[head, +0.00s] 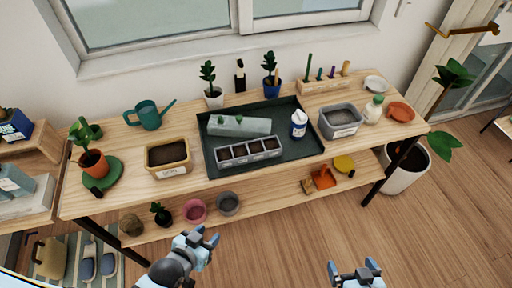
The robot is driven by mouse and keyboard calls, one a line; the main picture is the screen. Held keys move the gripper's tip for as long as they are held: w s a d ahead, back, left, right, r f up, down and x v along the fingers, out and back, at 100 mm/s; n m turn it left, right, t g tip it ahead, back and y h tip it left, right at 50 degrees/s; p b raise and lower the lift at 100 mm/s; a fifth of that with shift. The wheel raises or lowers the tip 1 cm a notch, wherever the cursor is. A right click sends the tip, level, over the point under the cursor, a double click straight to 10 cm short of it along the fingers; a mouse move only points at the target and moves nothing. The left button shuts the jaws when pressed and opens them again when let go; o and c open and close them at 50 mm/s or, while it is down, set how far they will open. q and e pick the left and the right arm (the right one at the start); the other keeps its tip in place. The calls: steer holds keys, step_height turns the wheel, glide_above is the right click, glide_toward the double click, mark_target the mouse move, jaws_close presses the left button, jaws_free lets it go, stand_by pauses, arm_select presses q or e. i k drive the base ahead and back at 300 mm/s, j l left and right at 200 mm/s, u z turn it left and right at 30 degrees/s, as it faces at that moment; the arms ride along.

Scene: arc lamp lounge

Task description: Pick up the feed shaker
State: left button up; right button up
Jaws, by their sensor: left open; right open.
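Two small containers look like a shaker, and I cannot tell for sure which is the feed shaker. One is a white container with a blue label (299,125), upright on the right part of the dark tray (210,160). The other is a white bottle with a green cap (373,112), upright on the wooden bench right of a grey bin. My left gripper (206,238) is open and empty, in front of the bench and below its top in the picture. My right gripper (355,268) is open and empty at the bottom edge, well apart from both containers.
The tray also holds a planter box (248,151) and a grey-green box (238,126). A grey bin (340,121) stands between the two containers. A pegged wooden rack (324,86) is behind. Pots stand on the lower shelf (270,200). The floor in front is open.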

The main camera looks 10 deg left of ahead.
mark_target(297, 132)
steer(key=i+j+u, duration=0.2)
steer(key=u, duration=0.2)
steer(key=i+j+u, duration=0.15)
steer(key=u, duration=0.25)
steer(key=i, duration=0.1)
